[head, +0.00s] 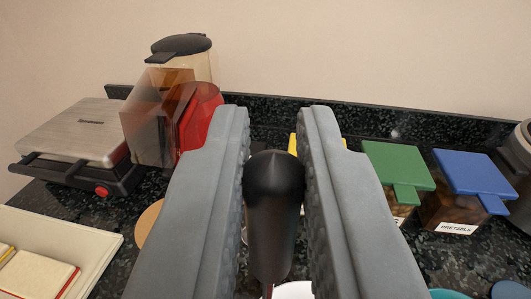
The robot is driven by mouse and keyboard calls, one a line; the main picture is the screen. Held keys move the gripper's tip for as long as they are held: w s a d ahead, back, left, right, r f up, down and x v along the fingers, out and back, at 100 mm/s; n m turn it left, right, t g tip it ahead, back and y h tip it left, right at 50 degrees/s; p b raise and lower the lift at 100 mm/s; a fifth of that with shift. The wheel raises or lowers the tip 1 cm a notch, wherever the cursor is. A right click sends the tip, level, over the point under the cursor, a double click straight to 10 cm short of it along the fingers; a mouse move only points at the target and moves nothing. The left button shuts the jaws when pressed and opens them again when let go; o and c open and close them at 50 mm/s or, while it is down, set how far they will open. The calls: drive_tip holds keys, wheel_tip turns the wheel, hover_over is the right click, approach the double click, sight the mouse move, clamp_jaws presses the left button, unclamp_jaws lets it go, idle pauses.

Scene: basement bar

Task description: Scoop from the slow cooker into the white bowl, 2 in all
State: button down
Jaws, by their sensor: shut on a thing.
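My gripper (276,135) is shut on a black rounded handle (273,215), which stands between its two grey ridged fingers. The tool's lower end is hidden below the picture, so I cannot tell what it holds. A small white patch (293,290) shows at the bottom edge just below the handle. It may be part of the white bowl, but too little shows to be sure. I cannot make out the slow cooker with certainty. A grey and black rounded appliance (522,140) is cut off at the right edge.
Green-lidded (397,163) and blue-lidded (472,172) containers stand at right, the latter labelled pretzels. A pale tray (70,240) lies front left. A wall closes the back.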

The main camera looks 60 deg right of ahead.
drive_tip(key=shift+f, duration=0.95)
drive_tip(key=shift+d, duration=0.15)
drive_tip(key=shift+s+d+f+m+y, duration=1.05)
drive_tip(key=shift+s+d+m+y, duration=0.55)
drive_tip(key=shift+d, duration=1.6)
drive_tip(key=shift+s+d+f+m+y, duration=1)
drive_tip(key=shift+s+d+m+y, duration=0.6)
drive_tip(key=shift+d, duration=1.55)
drive_tip(key=s+d+f+m+y, duration=0.1)
drive_tip(key=d+f+m+y, duration=0.1)
drive_tip(key=f, duration=0.5)
drive_tip(key=s+d+f+m+t+y, duration=0.1)
drive_tip(key=d+f+m+y, duration=0.2)
drive_tip(key=f, duration=0.4)
drive_tip(key=shift+d+f+t+y, duration=0.2)
drive_tip(key=shift+d+t+y, duration=0.1)
drive_tip(key=shift+y, duration=0.1)
drive_tip(key=shift+s, duration=0.1)
